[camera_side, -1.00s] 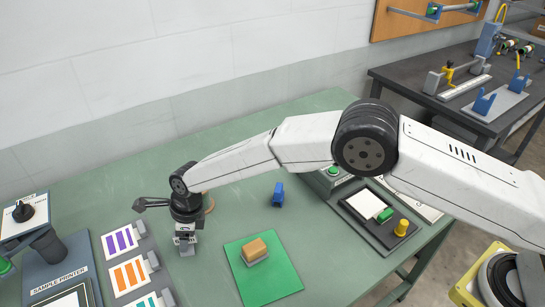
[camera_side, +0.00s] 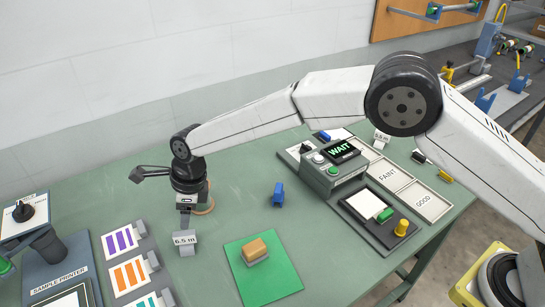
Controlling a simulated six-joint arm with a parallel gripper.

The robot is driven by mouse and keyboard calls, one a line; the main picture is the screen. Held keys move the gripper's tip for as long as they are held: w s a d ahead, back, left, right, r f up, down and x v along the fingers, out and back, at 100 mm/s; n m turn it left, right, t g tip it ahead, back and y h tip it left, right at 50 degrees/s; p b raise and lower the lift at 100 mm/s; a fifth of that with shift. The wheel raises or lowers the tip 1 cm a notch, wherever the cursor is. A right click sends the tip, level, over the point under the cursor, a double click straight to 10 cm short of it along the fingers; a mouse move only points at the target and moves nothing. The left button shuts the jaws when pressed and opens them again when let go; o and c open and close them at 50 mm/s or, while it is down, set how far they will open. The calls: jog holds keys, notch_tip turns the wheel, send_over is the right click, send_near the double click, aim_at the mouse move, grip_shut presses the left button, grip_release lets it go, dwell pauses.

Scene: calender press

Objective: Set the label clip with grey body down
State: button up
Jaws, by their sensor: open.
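The label clip with grey body (camera_side: 186,244) stands on the green table at the left, its white label reading "6.5 m". My gripper (camera_side: 185,217) is open and empty, pointing down just above the clip. A small gap seems to show between the fingers and the clip, though they are close. An orange-brown round thing (camera_side: 207,204) is partly hidden behind my gripper.
Colour-striped cards (camera_side: 130,275) and the sample printer (camera_side: 60,270) stand left. A green mat (camera_side: 275,284) with a tan-topped block (camera_side: 254,250) lies right of the clip. A blue piece (camera_side: 278,194) stands behind it. A "WAIT" display unit (camera_side: 340,150) is farther right.

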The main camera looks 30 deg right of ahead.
jog(key=shift+v, duration=1.95)
jog(key=shift+f, duration=0.1)
jog(key=s+d+r+n+t+h, duration=0.15)
jog(key=d+n, duration=0.35)
jog(key=d, duration=0.6)
jog(key=s+d+r+n, duration=0.1)
jog(key=s+d+n, duration=0.2)
jog(key=d+n, duration=0.55)
jog(key=s+d+f+n+h, duration=0.1)
jog(key=s+d+n, duration=0.8)
jog(key=s+d, duration=0.8)
jog(key=shift+f, duration=0.25)
